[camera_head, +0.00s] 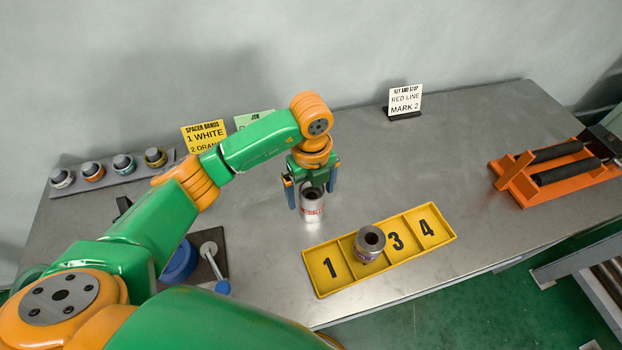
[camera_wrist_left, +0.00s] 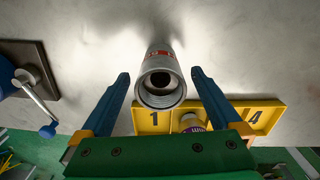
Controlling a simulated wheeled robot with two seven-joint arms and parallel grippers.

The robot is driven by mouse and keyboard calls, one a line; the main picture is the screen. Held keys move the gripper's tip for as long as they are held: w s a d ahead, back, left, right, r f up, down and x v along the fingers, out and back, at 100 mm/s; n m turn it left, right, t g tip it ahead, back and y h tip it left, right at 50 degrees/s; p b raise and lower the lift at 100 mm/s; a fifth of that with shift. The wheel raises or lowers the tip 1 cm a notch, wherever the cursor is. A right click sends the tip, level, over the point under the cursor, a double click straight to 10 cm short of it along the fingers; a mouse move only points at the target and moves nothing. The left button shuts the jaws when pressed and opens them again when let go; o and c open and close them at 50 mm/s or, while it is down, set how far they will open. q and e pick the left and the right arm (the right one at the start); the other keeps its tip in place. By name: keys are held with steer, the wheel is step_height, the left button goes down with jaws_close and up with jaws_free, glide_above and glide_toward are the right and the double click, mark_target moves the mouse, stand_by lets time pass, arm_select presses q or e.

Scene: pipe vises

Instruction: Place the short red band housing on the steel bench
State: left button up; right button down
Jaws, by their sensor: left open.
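The short red band housing (camera_head: 312,207) is a silver cylinder with a red band, upright on the steel bench (camera_head: 420,170) behind the yellow tray. My left gripper (camera_head: 311,190) is above it, pointing down and open, with one finger on each side of the housing's upper part. In the left wrist view the housing (camera_wrist_left: 160,82) shows its open threaded mouth between the spread fingers (camera_wrist_left: 160,74), with a gap on both sides. My right gripper is not in view.
A yellow numbered tray (camera_head: 328,285) holds another grey housing (camera_head: 369,243) in its second compartment. Several banded spacers (camera_head: 122,163) stand on a strip at the back left. An orange roller stand (camera_head: 555,170) is at the right. A sign (camera_head: 405,101) stands at the back. The bench between is clear.

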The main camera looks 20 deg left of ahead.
mark_target(311, 196)
arm_select(q)
step_height(311, 196, up, 11)
stand_by(0.5)
